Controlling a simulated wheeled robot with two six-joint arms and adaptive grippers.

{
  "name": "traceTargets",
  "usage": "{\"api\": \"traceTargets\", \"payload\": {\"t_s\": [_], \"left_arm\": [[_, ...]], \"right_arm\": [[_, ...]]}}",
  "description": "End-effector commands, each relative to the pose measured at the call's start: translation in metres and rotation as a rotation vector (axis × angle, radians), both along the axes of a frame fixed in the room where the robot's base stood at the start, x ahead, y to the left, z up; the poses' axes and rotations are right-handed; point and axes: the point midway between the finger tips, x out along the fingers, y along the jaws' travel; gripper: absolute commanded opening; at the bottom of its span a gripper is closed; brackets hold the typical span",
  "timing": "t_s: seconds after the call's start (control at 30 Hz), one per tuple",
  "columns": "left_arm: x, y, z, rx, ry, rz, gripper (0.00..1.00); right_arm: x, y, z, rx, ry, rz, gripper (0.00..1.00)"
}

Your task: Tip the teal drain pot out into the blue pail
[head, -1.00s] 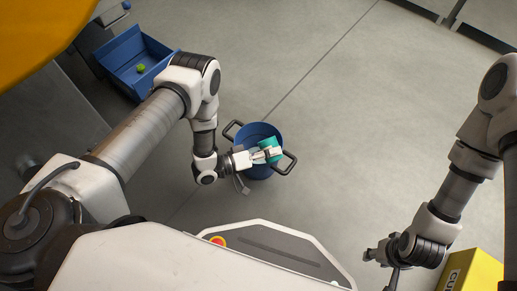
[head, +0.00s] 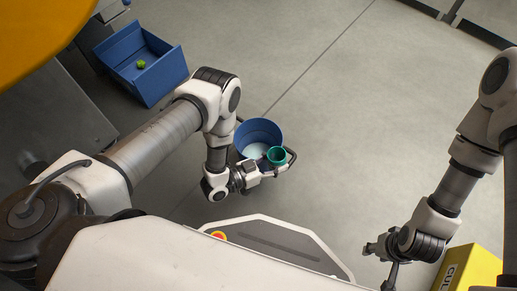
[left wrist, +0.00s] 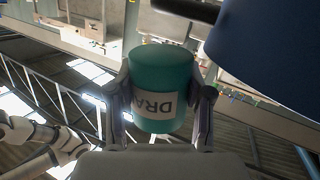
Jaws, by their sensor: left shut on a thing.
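The teal drain pot (head: 277,155) is upright in the head view, its round mouth facing up, over the near right rim of the blue pail (head: 262,129). My left gripper (head: 270,170) is shut on the pot. In the left wrist view both fingers (left wrist: 160,100) clasp the pot (left wrist: 160,65), whose white label reads "DRA" upside down. The pail (left wrist: 275,50) also shows there at upper right. Pale, whitish contents show in the bottom of the pail. My right gripper (head: 379,268) is empty, fingers apart, at lower right, far from the pail.
A blue bin (head: 140,65) with a green fruit (head: 140,64) in it stands at upper left. A yellow box (head: 470,270) stands by my right gripper. The grey floor right of the pail is clear.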

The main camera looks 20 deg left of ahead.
Motion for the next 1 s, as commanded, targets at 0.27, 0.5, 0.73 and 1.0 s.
{"api": "traceTargets", "payload": {"t_s": [0.27,0.5,0.73,1.0], "left_arm": [[0.000,0.000,0.015,-0.001,-0.001,0.000,0.11],[0.000,0.000,0.052,-0.001,0.001,0.000,0.11],[0.000,0.000,0.061,-0.001,0.001,0.000,0.11],[0.003,0.000,0.062,-0.001,-0.001,0.000,0.11]], "right_arm": [[0.000,0.000,0.015,0.000,0.000,0.000,0.40],[0.000,0.000,0.052,0.000,0.000,0.000,0.40],[0.000,0.000,0.061,0.000,0.000,0.000,0.40],[0.000,0.000,0.059,0.000,0.000,0.000,0.40]]}}
